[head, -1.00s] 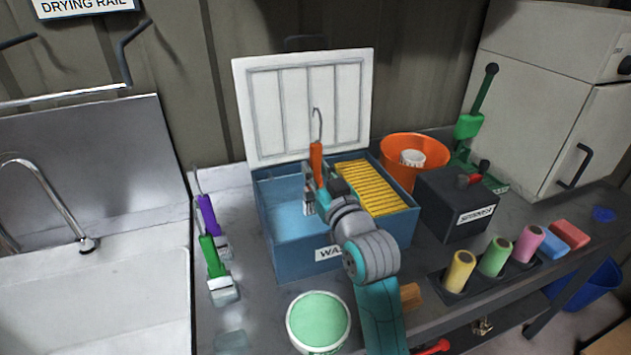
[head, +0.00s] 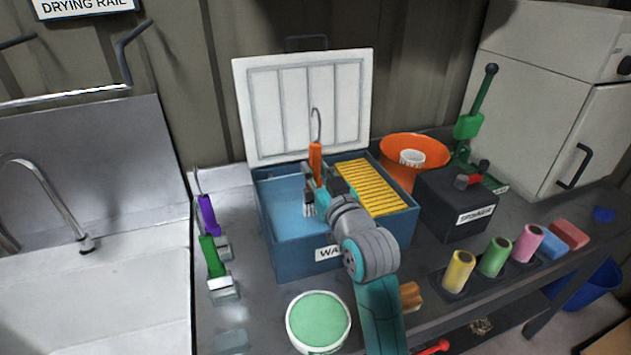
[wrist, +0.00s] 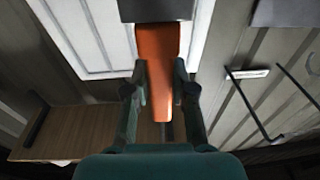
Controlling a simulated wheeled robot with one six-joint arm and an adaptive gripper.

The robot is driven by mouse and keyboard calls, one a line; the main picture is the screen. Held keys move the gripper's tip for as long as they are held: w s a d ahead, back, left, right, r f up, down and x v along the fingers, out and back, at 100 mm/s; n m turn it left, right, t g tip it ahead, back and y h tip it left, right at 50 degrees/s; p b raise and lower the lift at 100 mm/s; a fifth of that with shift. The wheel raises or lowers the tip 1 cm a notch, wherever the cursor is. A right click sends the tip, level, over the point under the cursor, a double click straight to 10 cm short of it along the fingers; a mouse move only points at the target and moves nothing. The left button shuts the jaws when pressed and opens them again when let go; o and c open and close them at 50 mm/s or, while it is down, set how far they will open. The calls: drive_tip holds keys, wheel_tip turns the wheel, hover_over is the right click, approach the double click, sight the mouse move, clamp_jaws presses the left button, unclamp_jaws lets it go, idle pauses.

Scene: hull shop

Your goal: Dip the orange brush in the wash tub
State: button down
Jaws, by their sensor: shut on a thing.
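The orange brush (head: 315,158) stands upright, hook up and pale bristles down, over the left, blue-floored part of the wash tub (head: 300,265). I cannot tell whether the bristles touch the liquid. My gripper (head: 318,180) is shut on its orange handle, which also shows between the fingers in the wrist view (wrist: 157,75). The tub is a blue box with its white lid (head: 305,105) raised behind it. A yellow ribbed rack (head: 368,187) fills its right part. My arm hides part of the tub's front.
A purple brush (head: 208,217) and a green brush (head: 211,257) lie left of the tub, beside the sink (head: 100,290). A green-topped bucket (head: 318,320) stands in front. An orange bucket (head: 428,150) and a dark spinner box (head: 450,215) stand to the right.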

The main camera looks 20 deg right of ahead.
sight(319, 154)
drive_tip(key=shift+w+f+g, duration=0.5)
drive_tip(key=shift+w+f, duration=0.25)
drive_tip(key=shift+w, duration=0.1)
drive_tip(key=shift+w+r, duration=0.25)
drive_tip(key=shift+r, duration=0.25)
drive_tip(key=shift+w+r, duration=0.2)
drive_tip(key=shift+r, duration=0.25)
drive_tip(key=shift+f, duration=0.15)
drive_tip(key=shift+s+r, duration=0.1)
drive_tip(key=shift+r, duration=2.05)
drive_tip(key=shift+d, duration=0.1)
